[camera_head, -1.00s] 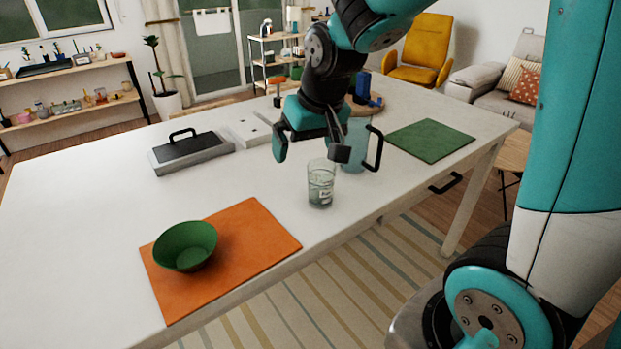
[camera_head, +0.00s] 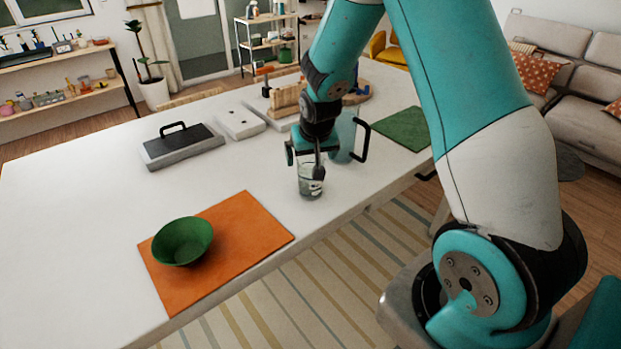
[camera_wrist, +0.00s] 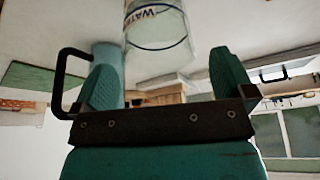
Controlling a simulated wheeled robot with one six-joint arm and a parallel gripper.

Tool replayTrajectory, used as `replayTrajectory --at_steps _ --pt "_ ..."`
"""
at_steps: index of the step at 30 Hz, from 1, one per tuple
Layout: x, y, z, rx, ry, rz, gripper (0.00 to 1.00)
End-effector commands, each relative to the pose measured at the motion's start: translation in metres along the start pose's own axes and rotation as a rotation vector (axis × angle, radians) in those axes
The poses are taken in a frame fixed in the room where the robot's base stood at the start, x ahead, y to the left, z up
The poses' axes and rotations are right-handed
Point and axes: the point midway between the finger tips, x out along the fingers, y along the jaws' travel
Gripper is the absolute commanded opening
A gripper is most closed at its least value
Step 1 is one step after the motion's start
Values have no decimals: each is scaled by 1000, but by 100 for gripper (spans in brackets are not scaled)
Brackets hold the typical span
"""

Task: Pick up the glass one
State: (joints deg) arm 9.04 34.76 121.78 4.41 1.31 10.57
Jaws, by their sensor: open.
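A clear drinking glass (camera_head: 311,184) with a label stands upright on the white table near its front edge. In the wrist view the glass (camera_wrist: 158,30) shows the letters "WAT" and lies ahead of and between the open fingers. My gripper (camera_head: 306,163) is open at the top of the glass, one finger to either side. I cannot tell whether they touch it. A bluish pitcher (camera_head: 344,138) with a black handle stands just behind and to the right of the glass, partly hidden by my gripper. It also shows in the wrist view (camera_wrist: 108,62), close to the left finger.
A green bowl (camera_head: 182,241) sits on an orange mat (camera_head: 245,225) at the front left. The white table (camera_head: 100,190) is bare at the left.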

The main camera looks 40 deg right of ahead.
Motion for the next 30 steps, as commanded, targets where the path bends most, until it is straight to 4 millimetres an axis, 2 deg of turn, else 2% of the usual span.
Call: replayTrajectory --at_steps 10,19,20,27,30 --pt "42 2 5 0 -4 0 100" --pt "48 1 4 0 0 -1 100" --pt "48 1 4 0 0 -1 95" --pt "48 1 5 0 -1 0 41" --pt "47 1 4 0 0 0 40"
